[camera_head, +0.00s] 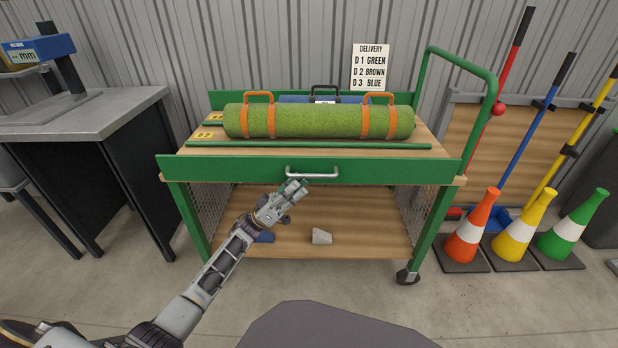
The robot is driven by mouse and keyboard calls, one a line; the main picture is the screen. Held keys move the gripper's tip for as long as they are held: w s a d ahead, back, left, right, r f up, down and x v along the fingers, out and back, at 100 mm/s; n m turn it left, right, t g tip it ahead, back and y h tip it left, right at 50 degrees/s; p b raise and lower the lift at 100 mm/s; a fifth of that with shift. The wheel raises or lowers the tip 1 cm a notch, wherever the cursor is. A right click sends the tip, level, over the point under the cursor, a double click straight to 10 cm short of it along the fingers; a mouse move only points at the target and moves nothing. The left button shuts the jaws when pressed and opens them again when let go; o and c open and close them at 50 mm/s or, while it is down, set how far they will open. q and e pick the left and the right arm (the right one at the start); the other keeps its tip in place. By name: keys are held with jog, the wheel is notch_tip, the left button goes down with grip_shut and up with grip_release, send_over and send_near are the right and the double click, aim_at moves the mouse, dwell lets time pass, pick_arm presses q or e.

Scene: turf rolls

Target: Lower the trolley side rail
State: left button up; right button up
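The trolley (446,215) has a green frame and wooden decks. Its side rail (400,171) is a long green panel across the front edge of the upper deck, with a silver bar handle (325,174) near its middle. My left gripper (297,187) is just below the left part of this handle, with its fingers pointing up at it. I cannot tell whether the fingers touch the handle or how far they are open. My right gripper is not in view.
A green turf roll (320,121) with orange straps lies on the upper deck, with a blue roll (294,99) behind it. A bench (90,110) stands left; cones (473,232) stand right. The floor in front is open.

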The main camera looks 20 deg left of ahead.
aim_at(309, 176)
pick_arm(q)
jog(key=shift+b+x, duration=0.5)
jog(key=shift+x, duration=2.25)
grip_shut()
